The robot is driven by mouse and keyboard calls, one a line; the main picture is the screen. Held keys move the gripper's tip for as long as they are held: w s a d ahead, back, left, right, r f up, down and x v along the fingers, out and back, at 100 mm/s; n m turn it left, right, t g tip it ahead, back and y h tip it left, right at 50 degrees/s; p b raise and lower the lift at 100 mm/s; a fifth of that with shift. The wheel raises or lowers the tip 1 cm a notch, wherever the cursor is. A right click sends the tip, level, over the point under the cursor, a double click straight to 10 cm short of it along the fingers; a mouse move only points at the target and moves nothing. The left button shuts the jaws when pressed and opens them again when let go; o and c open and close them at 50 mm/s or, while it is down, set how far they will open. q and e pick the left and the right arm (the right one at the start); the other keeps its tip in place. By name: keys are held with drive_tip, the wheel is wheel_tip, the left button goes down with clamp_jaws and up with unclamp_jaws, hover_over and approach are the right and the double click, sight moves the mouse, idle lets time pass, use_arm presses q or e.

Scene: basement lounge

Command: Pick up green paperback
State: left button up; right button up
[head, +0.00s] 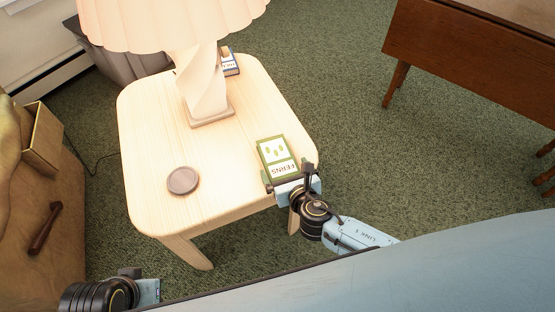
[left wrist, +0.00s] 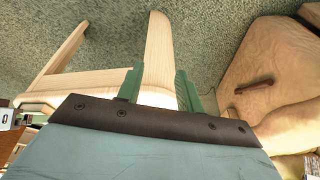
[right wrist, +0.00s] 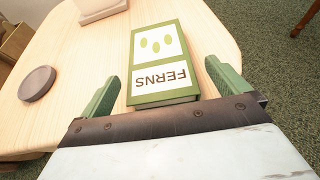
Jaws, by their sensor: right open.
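The green paperback (head: 275,152), with a white label reading FERNS, lies flat on the pale wooden side table (head: 145,115) near its front right corner. It also shows in the right wrist view (right wrist: 161,62). My right gripper (head: 284,183) is at the near end of the book. In the right wrist view its green fingers (right wrist: 163,85) stand open, one on each side of the book's near end, with gaps visible. My left gripper (left wrist: 158,85) has its fingers apart and nothing between them, beside and below the table; in the head view only part of the left arm shows.
A lamp (head: 203,85) with a pleated shade stands on the table, a small blue book (head: 231,67) behind it. A round dark coaster (head: 183,180) lies at the left. A brown wooden table (head: 470,45) stands at the right; carpet lies between.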

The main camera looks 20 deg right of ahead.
sight(280, 164)
drive_tip(key=b+x, duration=0.2)
drive_tip(key=x, duration=0.1)
drive_tip(key=shift+w+a+f, duration=0.15)
drive_tip(key=shift+w+f, duration=0.05)
drive_tip(key=shift+w, duration=0.1)
drive_tip(key=shift+w+f, duration=0.1)
drive_tip(key=shift+w, duration=0.25)
use_arm(q)
drive_tip(key=r, duration=0.1)
drive_tip(key=w+d+r+t, duration=0.1)
drive_tip(key=r, duration=0.1)
drive_tip(key=d+r+t, duration=0.1)
drive_tip(key=r, duration=0.1)
drive_tip(key=shift+w+h, duration=0.15)
drive_tip(key=shift+h, duration=0.15)
use_arm(e)
drive_tip(key=c, duration=1)
